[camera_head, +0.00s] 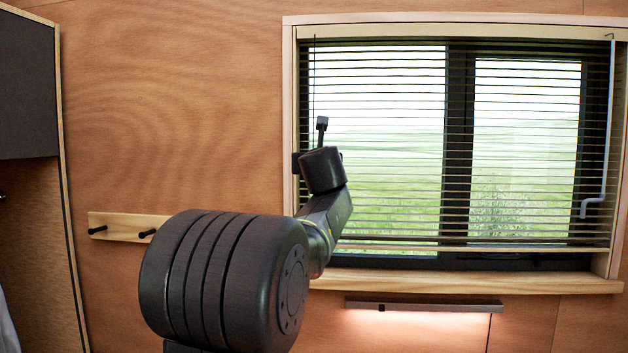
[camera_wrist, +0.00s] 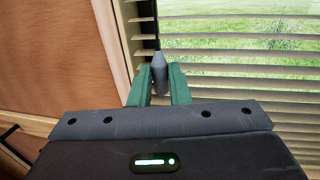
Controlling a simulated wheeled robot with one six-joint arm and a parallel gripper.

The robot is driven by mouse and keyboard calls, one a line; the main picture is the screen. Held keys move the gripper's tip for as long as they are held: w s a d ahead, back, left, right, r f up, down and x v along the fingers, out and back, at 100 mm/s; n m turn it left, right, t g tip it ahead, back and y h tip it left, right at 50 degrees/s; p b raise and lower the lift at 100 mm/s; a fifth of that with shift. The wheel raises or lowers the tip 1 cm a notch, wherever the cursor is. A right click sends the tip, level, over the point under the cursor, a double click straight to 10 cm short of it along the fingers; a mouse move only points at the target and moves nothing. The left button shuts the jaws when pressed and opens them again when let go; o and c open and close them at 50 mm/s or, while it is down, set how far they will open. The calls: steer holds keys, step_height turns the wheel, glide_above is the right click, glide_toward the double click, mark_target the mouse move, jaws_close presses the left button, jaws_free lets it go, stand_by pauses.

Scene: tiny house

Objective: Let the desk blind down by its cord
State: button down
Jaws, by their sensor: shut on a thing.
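The desk blind (camera_head: 400,122) hangs over the window with its slats spread and tilted open, and the view outside shows through. Its bottom rail (camera_head: 480,246) is a little above the sill. A thin cord (camera_head: 314,85) hangs down at the blind's left side. In the wrist view, my gripper (camera_wrist: 159,82) has its green fingers closed around a grey tapered cord pull (camera_wrist: 159,68), in front of the left edge of the slats (camera_wrist: 225,58). In the head view, my wrist hides the fingers and the cord pull.
A grey tilt wand (camera_head: 605,140) hangs at the blind's right. The wooden sill (camera_head: 460,281) juts out below, with a lit lamp bar (camera_head: 425,305) under it. A peg rail (camera_head: 118,224) is on the wall at left, near a dark cabinet (camera_head: 27,85).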

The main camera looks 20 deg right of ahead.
steer(key=shift+r, duration=3.35)
steer(key=c, duration=1.4)
jaws_free()
steer(key=shift+o, duration=0.2)
steer(key=b+v, duration=0.3)
steer(key=v, duration=1.1)
steer(key=shift+b, duration=0.35)
steer(key=shift+w, duration=0.1)
